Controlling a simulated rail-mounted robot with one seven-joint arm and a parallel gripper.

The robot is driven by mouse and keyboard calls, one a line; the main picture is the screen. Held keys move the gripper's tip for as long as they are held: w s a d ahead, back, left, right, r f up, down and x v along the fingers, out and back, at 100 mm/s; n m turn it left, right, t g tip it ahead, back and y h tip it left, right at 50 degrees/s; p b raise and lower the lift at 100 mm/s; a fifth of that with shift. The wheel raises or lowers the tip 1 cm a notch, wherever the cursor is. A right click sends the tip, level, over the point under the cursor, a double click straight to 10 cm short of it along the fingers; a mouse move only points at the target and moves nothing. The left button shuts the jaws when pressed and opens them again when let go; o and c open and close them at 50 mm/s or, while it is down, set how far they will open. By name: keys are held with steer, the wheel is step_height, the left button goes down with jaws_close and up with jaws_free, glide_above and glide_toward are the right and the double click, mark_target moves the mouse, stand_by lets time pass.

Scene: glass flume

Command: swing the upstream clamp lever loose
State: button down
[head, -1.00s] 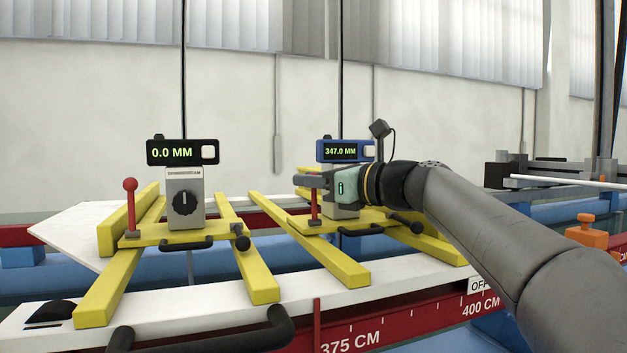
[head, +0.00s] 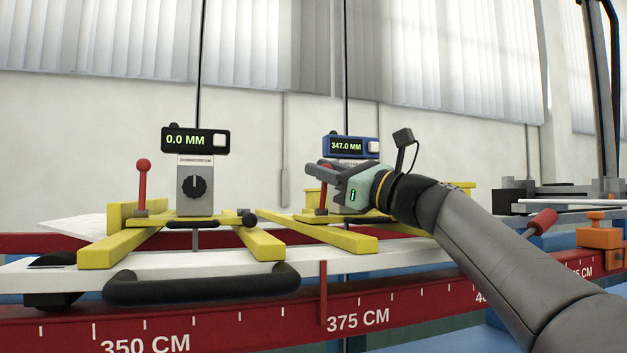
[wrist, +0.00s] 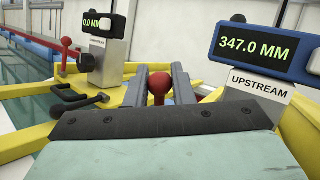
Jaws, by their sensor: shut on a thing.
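The upstream gauge, with a blue-framed display (head: 350,146) reading 347.0 MM, stands on a yellow carriage at the middle right in the head view. Its display (wrist: 264,46) and UPSTREAM label (wrist: 259,86) show at the right in the wrist view. The red clamp lever (head: 322,202) stands at the left of this gauge. My gripper (head: 314,172) is shut on the lever near its top. In the wrist view the red knob (wrist: 158,88) sits between the two grey fingers (wrist: 159,74). My gripper hides part of the lever and gauge body in the head view.
A second gauge (head: 195,140) reading 0.0 MM stands to the left, with its own red lever (head: 143,180) upright. A black handle (head: 200,286) lies in front on the white rail. An orange block (head: 598,232) and red-handled part (head: 541,222) are at the right.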

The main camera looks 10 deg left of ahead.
steer(key=c, duration=1.3)
jaws_free()
steer(key=shift+d+f, duration=0.1)
steer(key=shift+d, duration=0.05)
steer(key=s+d+b, duration=0.1)
steer(key=d, duration=0.3)
steer(key=s+d+b, duration=0.1)
steer(key=s+d, duration=0.1)
steer(key=d, duration=0.2)
steer(key=s+d+b, duration=0.1)
steer(key=d, duration=0.3)
steer(key=shift+s+f, duration=0.1)
steer(key=shift+s, duration=0.15)
